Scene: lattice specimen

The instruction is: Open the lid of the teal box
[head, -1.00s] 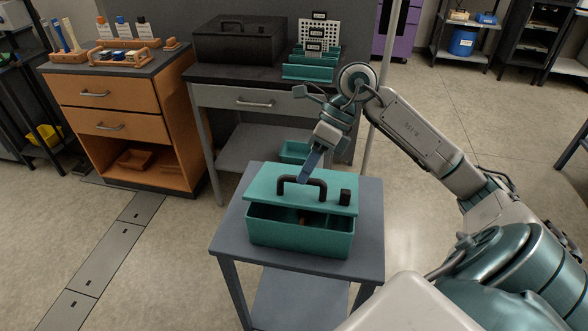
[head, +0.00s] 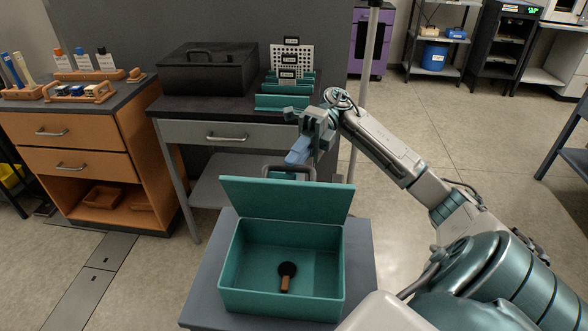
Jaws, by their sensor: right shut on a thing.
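The teal box (head: 232,268) stands on a small grey table, with its inside in view. Its teal lid (head: 290,200) is raised and tilted back at the box's far edge. A dark handle (head: 268,169) shows behind the lid's top edge. My right gripper (head: 298,160) is behind the lid's upper edge, shut on the handle; its fingertips are partly hidden by the lid. A small object with a round black head and a brown stem (head: 286,276) lies in the box. My left gripper is not in view.
The small grey table (head: 205,290) has narrow free margins around the box. Behind it, a grey desk (head: 190,133) bears a black case (head: 208,70) and teal racks (head: 285,101). An orange drawer cabinet (head: 75,140) stands at the left. Open floor lies right of my arm.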

